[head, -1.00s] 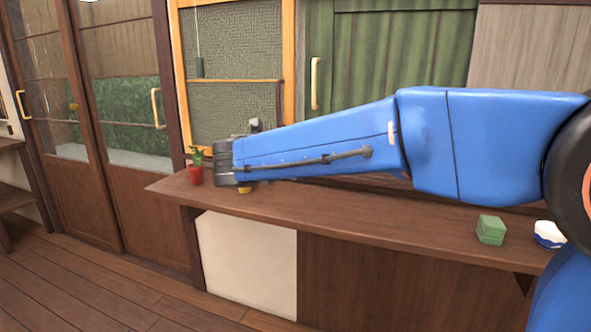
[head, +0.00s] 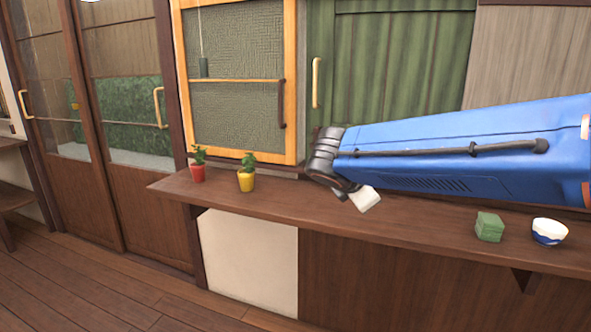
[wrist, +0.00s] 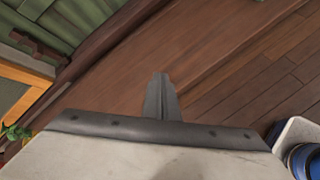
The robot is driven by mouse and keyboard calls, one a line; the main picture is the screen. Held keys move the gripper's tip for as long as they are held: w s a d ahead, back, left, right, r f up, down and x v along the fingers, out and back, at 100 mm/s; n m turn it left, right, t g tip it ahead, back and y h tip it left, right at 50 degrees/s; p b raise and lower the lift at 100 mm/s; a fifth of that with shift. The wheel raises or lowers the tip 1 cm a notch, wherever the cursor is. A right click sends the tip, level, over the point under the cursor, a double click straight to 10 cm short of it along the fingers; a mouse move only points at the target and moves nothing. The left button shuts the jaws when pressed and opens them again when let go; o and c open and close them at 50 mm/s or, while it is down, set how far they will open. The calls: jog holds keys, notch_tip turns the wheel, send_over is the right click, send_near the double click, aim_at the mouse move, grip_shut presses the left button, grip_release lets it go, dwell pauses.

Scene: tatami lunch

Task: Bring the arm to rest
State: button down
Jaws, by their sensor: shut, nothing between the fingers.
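My gripper (wrist: 161,85) shows in the wrist view with its narrow fingers shut together and nothing between them. In the head view the light-coloured gripper (head: 365,199) hangs at the end of my blue arm, tilted down to the right. It appears over the middle of the wooden counter (head: 420,228), and I cannot tell its exact height. My arm reaches in from the right edge of the head view. The fingers are hard to make out there.
A red pot with a plant (head: 197,173) and a yellow pot with a plant (head: 246,181) stand at the counter's left end. A green block (head: 489,228) and a blue-and-white bowl (head: 549,232) stand at the right. The counter between is clear of objects.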

jog(key=s+d+f+m+g+y, duration=0.1)
jog(key=s+d+f+m+g, duration=0.1)
jog(key=s+d+f+m, duration=0.45)
jog(key=s+d+f+m+g+y, duration=0.1)
jog(key=s+d+m, duration=0.35)
jog(key=s, duration=0.45)
jog(key=s+f+m+y, duration=0.3)
jog(key=s+f+m, duration=0.5)
jog(key=s+m, duration=0.3)
jog(key=shift+s+d+g+y, duration=0.3)
jog(key=shift+s+g, duration=0.1)
jog(key=shift+s, duration=0.75)
